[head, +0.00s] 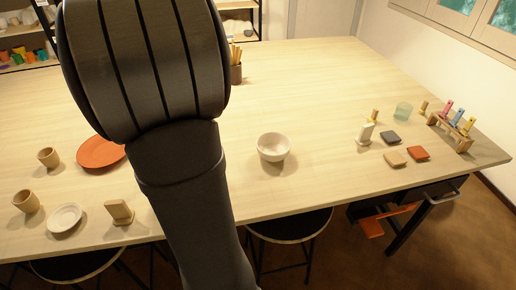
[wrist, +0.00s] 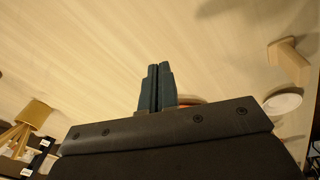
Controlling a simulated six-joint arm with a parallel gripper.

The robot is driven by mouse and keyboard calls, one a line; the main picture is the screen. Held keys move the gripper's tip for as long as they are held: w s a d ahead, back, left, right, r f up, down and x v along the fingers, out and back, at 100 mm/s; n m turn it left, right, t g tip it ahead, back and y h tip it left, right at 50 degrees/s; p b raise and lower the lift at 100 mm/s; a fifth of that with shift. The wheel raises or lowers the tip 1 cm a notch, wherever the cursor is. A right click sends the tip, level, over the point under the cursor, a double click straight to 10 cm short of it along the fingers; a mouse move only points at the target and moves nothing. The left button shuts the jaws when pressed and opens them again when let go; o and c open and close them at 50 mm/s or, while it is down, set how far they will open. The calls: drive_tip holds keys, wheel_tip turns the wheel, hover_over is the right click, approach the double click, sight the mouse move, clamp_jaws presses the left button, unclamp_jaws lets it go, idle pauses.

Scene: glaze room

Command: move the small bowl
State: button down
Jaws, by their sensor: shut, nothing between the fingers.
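The small bowl (head: 273,147), white and round, stands upright on the pale wooden table right of my arm in the head view. I cannot make it out in the wrist view. My gripper (wrist: 157,72) shows in the wrist view with its two dark fingers together, shut and empty, over the table. In the head view my arm hides the gripper, so its distance from the bowl cannot be told.
An orange plate (head: 100,153), tan cups (head: 48,157), a white dish (head: 65,218) and a tan block stand (head: 119,212) are on the left. Coloured tiles (head: 418,153), a glass (head: 403,111) and a wooden rack (head: 450,132) stand right. The tabletop around the bowl is clear.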

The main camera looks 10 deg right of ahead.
drive_tip(key=d+n+g+h, duration=0.25)
drive_tip(key=d+n, duration=0.25)
drive_tip(key=d, duration=1.1)
drive_tip(key=shift+t+h, duration=0.35)
drive_tip(key=shift+h, duration=0.2)
drive_tip(key=x, duration=0.9)
drive_tip(key=shift+s+d+f, duration=0.15)
drive_tip(key=shift+s+f, duration=0.15)
drive_tip(key=shift+d, duration=2)
drive_tip(key=d, duration=2)
drive_tip(key=shift+d, duration=0.2)
